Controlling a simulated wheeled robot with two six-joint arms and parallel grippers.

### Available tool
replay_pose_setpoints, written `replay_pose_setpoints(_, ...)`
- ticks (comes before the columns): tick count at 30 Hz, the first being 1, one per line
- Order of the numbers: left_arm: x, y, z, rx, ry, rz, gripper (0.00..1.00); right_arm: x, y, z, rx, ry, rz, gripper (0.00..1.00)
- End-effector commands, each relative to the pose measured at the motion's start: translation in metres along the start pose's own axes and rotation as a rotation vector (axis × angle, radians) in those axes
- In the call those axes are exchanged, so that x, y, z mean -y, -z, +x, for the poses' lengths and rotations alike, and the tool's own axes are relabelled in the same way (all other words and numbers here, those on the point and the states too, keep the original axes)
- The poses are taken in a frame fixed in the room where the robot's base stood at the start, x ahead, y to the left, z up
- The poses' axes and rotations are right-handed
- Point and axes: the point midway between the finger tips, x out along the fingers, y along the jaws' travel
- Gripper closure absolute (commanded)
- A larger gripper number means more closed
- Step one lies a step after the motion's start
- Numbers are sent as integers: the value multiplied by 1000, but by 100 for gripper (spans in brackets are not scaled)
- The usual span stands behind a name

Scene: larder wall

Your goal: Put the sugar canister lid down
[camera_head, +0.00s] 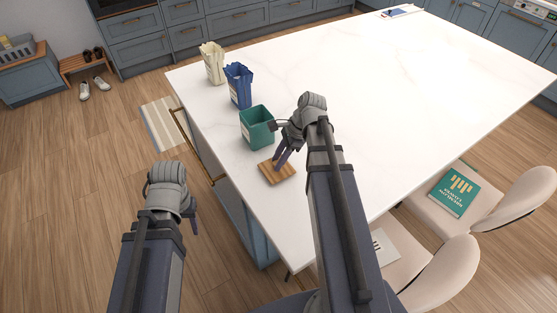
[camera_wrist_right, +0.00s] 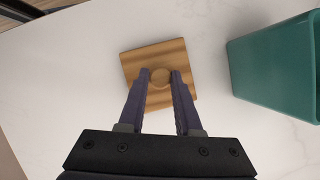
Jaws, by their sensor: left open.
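The sugar canister lid is a square wooden lid (camera_head: 279,173) with a round knob, at the counter's near left edge in front of the green canister (camera_head: 257,127). The lid (camera_wrist_right: 180,52) also shows in the right wrist view, level and knob up. It is at the counter surface; I cannot tell whether it touches. My right gripper (camera_head: 279,164) points down at the lid, its fingertips (camera_wrist_right: 160,74) closed against both sides of the knob. The green canister (camera_wrist_right: 275,65) stands open beside it. My left gripper (camera_head: 194,222) is open and empty, off the counter's left side over the floor.
A blue canister (camera_head: 239,86) and a cream canister (camera_head: 212,64) stand open further back along the left edge. The white counter (camera_head: 400,75) is broadly clear to the right. Chairs stand at its right side, one holding a green book (camera_head: 455,192).

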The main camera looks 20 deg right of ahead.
Motion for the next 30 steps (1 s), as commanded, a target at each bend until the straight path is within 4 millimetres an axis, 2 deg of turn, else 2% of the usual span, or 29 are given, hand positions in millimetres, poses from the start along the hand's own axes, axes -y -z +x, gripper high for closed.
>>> replay_pose_setpoints(1,0,0,0,0,0,0,50,0,0,0,-1,0,0,63)
replay_pose_setpoints(8,0,0,0,0,0,0,50,0,0,0,-1,0,0,37)
replay_pose_setpoints(20,0,0,-5,0,0,0,50,0,-2,-4,-1,0,0,37)
replay_pose_setpoints(26,2,-1,-21,0,0,0,50,0,-3,-22,-1,0,1,37)
replay_pose_setpoints(30,4,-2,-40,0,0,0,50,0,-4,-42,-1,1,1,37)
